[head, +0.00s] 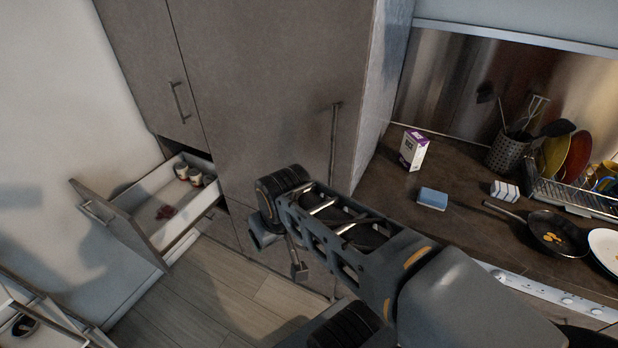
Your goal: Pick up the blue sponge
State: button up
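The blue sponge (432,199) lies on the dark countertop at the right, a small block with a blue top and a paler side. Nothing touches it. My arm reaches from the lower right toward the middle, in front of the tall cupboard. My gripper (280,253) is at the arm's far end, left of the sponge and well apart from it, over the floor side. It is partly hidden by the arm, and its finger opening is not clear.
On the countertop (462,228) stand a white and purple box (413,150), a striped block (504,190), a pan (555,236), a white plate (606,247), a utensil holder (508,153) and a dish rack (575,196). An open drawer (140,225) juts out at the left.

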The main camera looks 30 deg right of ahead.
aim_at(427, 197)
jog(key=z, duration=0.35)
jog(key=k, duration=0.15)
jog(key=z, duration=1.7)
jog(key=k, duration=1)
jog(key=u, duration=1.1)
jog(key=i, duration=0.95)
jog(key=z, duration=0.75)
jog(key=i, duration=0.7)
jog(key=z, duration=0.7)
